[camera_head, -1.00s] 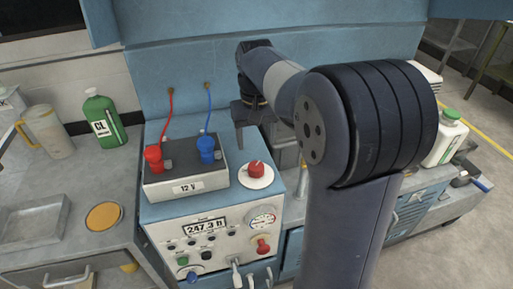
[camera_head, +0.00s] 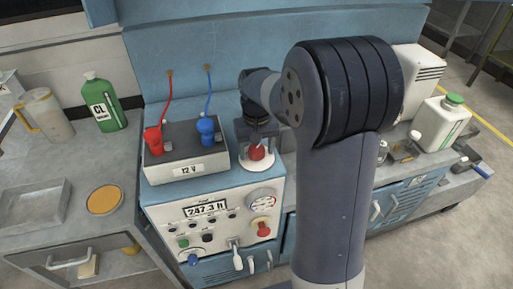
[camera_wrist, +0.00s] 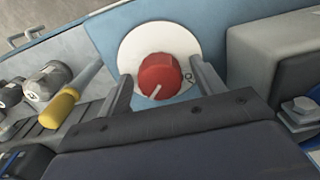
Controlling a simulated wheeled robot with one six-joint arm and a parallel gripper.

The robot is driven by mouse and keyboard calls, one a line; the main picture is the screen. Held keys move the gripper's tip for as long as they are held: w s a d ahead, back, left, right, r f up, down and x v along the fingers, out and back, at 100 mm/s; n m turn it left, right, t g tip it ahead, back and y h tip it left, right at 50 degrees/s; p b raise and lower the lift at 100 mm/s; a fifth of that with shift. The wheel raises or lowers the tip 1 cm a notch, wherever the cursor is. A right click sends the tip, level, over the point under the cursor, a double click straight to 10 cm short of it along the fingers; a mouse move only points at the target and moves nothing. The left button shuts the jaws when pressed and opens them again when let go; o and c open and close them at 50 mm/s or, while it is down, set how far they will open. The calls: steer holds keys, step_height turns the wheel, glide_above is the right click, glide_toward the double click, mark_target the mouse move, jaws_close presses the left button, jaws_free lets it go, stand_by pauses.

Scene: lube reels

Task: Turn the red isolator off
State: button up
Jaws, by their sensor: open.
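The red isolator (camera_head: 257,152) is a round red knob on a white disc, on top of the blue cabinet to the right of the 12 V battery. In the wrist view the red knob (camera_wrist: 160,75) shows a pale pointer line toward its lower left, and a mark on the disc at its right. My gripper (camera_wrist: 160,85) is open, with one finger on each side of the knob. I cannot tell whether the fingers touch it. In the head view my gripper (camera_head: 257,140) is at the knob from above and partly hides it.
The 12 V battery (camera_head: 187,170) with red and blue terminals stands close left of the isolator. The front panel (camera_head: 208,225) has a display, a gauge and several levers. In the wrist view a yellow-handled tool (camera_wrist: 62,105) lies at left and a grey box (camera_wrist: 275,55) stands at right.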

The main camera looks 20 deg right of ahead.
steer(key=c, duration=1)
steer(key=n+p, duration=0.1)
steer(key=n, duration=0.3)
steer(key=shift+r+n+p, duration=0.1)
steer(key=shift+n+p, duration=0.2)
steer(key=n+p, duration=0.1)
steer(key=n, duration=0.3)
steer(key=shift+n, duration=0.3)
steer(key=n, duration=0.4)
steer(key=shift+n+p, duration=0.3)
steer(key=shift+p, duration=0.05)
steer(key=shift+n, duration=2.1)
